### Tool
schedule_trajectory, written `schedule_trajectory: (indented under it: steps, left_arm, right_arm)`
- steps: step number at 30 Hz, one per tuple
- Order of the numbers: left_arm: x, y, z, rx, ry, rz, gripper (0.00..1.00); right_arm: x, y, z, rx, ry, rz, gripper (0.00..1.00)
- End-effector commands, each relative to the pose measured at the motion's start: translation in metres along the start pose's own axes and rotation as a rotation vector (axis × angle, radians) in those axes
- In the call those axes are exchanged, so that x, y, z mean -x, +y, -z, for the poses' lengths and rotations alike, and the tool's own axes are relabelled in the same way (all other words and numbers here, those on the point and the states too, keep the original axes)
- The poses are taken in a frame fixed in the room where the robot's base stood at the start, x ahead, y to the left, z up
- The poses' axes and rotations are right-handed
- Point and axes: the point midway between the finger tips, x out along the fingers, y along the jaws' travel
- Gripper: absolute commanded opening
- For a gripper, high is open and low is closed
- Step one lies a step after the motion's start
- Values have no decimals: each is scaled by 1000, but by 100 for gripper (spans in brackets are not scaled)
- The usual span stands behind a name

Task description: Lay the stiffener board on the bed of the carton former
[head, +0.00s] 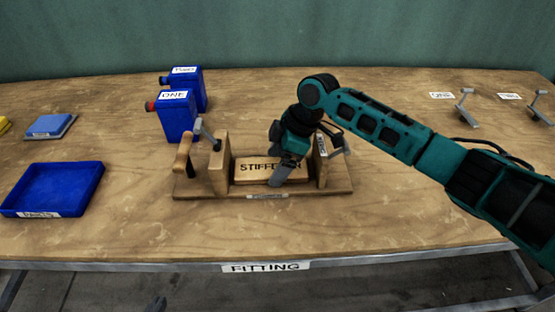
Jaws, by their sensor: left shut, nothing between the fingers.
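The stiffener board (252,172), a light wooden block lettered STIFFENER, lies between the two upright wooden blocks of the carton former (217,165). It looks low on the former's bed; whether it rests fully on it I cannot tell. My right gripper (281,177) points down at the board's right half and covers part of its lettering. Whether its fingers grip the board or only stand in front of it is unclear. My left gripper (158,303) shows only as a dark tip at the bottom edge, shut and empty, well away from the former.
Blue containers labelled ONE (176,115) and TWO (190,78) stand behind the former. A blue PARTS tray (52,190) and a blue block (49,124) are at left. Two small levers (465,108) (541,107) stand at far right. The front of the table is clear.

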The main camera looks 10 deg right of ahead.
Motion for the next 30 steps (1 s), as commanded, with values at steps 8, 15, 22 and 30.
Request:
schedule_trajectory:
  steps: [8,15,22,30]
  left_arm:
    - [0,0,0,0,0,0,0]
    - [1,0,1,0,0,0,0]
    - [2,0,4,0,1,0,0]
    - [2,0,8,-1,5,0,0]
  right_arm:
    - [0,0,0,0,0,0,100]
    - [14,1,-1,-1,0,-3,100]
    - [62,1,0,1,-1,-5,100]
    - [113,0,0,0,0,-2,100]
